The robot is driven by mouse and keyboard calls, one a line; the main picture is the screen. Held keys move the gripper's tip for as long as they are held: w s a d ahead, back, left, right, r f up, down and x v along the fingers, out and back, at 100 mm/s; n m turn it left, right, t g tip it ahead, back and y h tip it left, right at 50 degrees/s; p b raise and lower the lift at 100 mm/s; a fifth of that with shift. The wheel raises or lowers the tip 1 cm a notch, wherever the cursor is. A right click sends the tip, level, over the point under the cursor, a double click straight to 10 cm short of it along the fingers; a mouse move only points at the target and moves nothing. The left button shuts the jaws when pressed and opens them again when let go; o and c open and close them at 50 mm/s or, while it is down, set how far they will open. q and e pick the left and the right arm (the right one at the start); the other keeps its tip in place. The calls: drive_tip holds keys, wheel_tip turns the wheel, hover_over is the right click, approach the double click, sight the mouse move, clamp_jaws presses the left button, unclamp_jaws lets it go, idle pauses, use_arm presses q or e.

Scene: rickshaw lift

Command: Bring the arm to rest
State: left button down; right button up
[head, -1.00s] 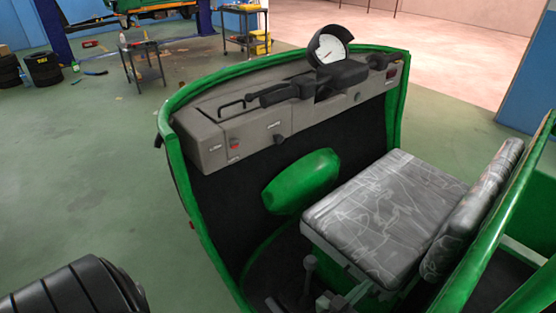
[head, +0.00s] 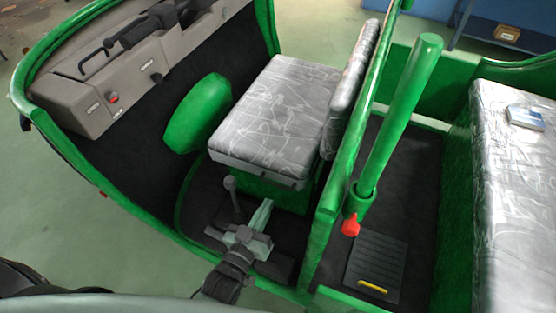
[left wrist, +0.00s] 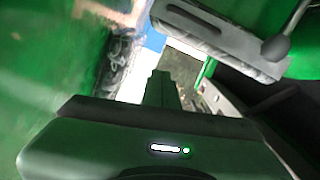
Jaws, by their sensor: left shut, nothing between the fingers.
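My left gripper (head: 263,214) is shut and empty. It hangs low inside the green rickshaw (head: 328,225), in front of and below the grey patterned driver's seat (head: 275,105), next to a lever with a round knob (head: 230,185). I cannot tell whether it touches anything. In the left wrist view, my left gripper's dark fingers (left wrist: 161,90) point away from the camera, and the seat (left wrist: 225,40) and knobbed lever (left wrist: 275,47) show at the upper right. My right gripper is not in view.
A green post (head: 400,115) and a red knob (head: 350,226) stand right of the gripper. A mat with a yellow handle (head: 373,287) lies on the rear floor. Dashboard (head: 125,70) is upper left.

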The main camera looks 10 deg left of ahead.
use_arm(q)
drive_tip(key=s+a+f+m+g+y, duration=0.15)
drive_tip(key=s+f+g, duration=0.3)
drive_tip(key=f, duration=0.75)
drive_tip(key=s+a+f+g, duration=0.25)
drive_tip(key=s+f, duration=0.35)
drive_tip(key=f, duration=0.7)
drive_tip(key=s+a+f+g, duration=0.2)
drive_tip(key=s+f, duration=0.3)
drive_tip(key=s, duration=0.3)
drive_tip(key=s+a+f+m+g+y, duration=0.1)
drive_tip(key=s+a+f+g, duration=0.2)
drive_tip(key=s, duration=0.5)
drive_tip(key=s+a+f+g+y, duration=0.1)
drive_tip(key=s+a+f+g, duration=0.2)
drive_tip(key=s+f, duration=0.4)
drive_tip(key=shift+s+g, duration=0.5)
drive_tip(key=shift+s, duration=0.3)
drive_tip(key=shift+f, duration=0.1)
